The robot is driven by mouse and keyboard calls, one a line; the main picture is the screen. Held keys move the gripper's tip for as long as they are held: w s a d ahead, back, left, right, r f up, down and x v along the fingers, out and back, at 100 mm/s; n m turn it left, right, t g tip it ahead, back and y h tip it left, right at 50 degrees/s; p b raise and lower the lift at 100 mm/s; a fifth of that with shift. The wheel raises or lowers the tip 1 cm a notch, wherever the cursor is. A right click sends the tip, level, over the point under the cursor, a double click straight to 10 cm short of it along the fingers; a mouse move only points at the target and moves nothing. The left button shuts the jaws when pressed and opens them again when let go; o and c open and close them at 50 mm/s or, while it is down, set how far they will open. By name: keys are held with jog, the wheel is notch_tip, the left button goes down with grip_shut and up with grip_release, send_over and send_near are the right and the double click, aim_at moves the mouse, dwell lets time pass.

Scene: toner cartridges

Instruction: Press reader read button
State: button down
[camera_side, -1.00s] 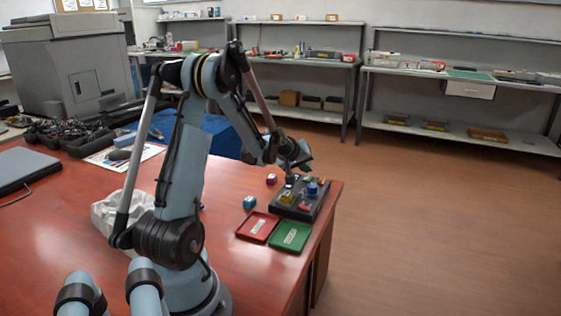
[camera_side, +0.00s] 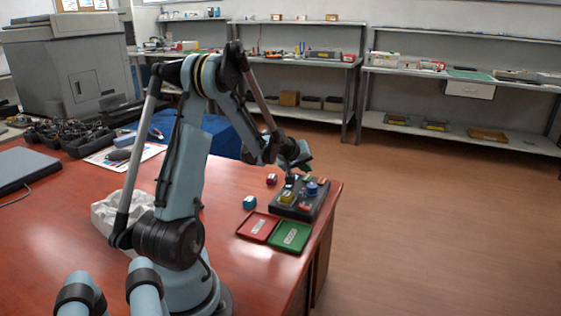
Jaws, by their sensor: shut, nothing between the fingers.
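The dark reader (camera_side: 317,206) sits at the right end of the red-brown table. On it are a yellow block (camera_side: 287,196), a round blue part (camera_side: 312,187) and small red (camera_side: 304,207) and green (camera_side: 307,178) parts. I cannot tell which of these is the read button. My gripper (camera_side: 290,180) is shut and empty, pointing down over the back left part of the reader. Its fingertips are small and dark here, and I cannot tell whether they touch anything.
A red cartridge (camera_side: 271,179) and a teal cartridge (camera_side: 250,202) stand left of the reader. A red tray (camera_side: 246,234) and a green tray (camera_side: 275,243) lie in front of it, with white labels. The table's right edge is close to the reader.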

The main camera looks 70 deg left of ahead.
aim_at(305, 178)
jog(key=shift+f, duration=0.2)
dwell(0.6)
jog(key=shift+f, duration=0.25)
jog(key=shift+f, duration=0.4)
dwell(0.7)
jog(key=shift+r, duration=0.85)
jog(key=shift+r, duration=2.5)
jog(key=shift+d, duration=0.1)
